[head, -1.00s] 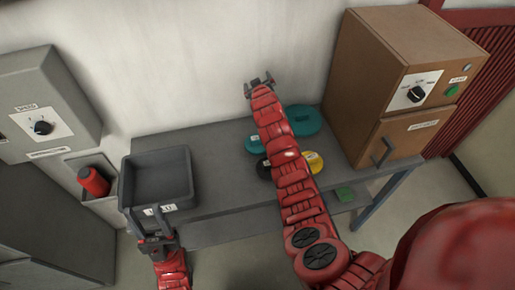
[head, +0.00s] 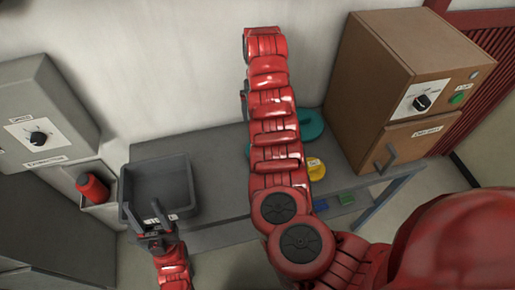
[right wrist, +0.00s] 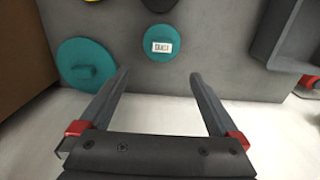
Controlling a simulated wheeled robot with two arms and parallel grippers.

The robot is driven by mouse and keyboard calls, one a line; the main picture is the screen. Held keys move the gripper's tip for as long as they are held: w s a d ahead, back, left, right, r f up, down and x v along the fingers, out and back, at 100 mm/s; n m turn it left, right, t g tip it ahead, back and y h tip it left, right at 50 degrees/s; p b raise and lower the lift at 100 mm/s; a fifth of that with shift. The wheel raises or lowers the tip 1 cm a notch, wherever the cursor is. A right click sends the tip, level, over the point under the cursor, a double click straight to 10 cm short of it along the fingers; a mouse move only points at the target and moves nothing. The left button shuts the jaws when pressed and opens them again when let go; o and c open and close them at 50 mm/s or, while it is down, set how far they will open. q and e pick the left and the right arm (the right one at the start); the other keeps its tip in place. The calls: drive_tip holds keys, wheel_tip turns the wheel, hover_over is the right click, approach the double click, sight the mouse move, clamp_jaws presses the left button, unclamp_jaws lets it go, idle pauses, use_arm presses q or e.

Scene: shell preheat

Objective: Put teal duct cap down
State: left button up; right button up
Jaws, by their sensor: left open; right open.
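Two teal round pieces lie on the grey bench: a large one with a raised handle (right wrist: 84,66) and a smaller labelled disc (right wrist: 161,43). The frames do not settle which is the duct cap. In the head view the large teal piece (head: 311,124) lies beside the brown cabinet, partly behind my right arm; the smaller disc is almost wholly hidden. My right gripper (right wrist: 157,80) is open and empty, with both teal pieces beyond its fingers. The head view does not show its fingers clearly. My left gripper (head: 160,217) is open and empty at the grey bin's front edge.
The grey bin (head: 126,192) stands on the bench's left. A yellow labelled disc (head: 316,169) lies right of my arm; a black disc (right wrist: 160,4) is at the wrist view's top. The brown cabinet (head: 372,72) bounds the right, the wall (head: 190,70) the back.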

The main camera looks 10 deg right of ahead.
wheel_tip(320, 180, down, 10)
drive_tip(key=shift+f+b, duration=0.25)
drive_tip(key=shift+b, duration=0.65)
drive_tip(key=f+p, duration=0.3)
drive_tip(key=shift+a+f, duration=0.3)
drive_tip(key=shift+f, duration=0.1)
drive_tip(key=shift+s+f+p, duration=0.1)
drive_tip(key=shift+f+p, duration=0.25)
drive_tip(key=shift+f, duration=0.4)
clamp_jaws()
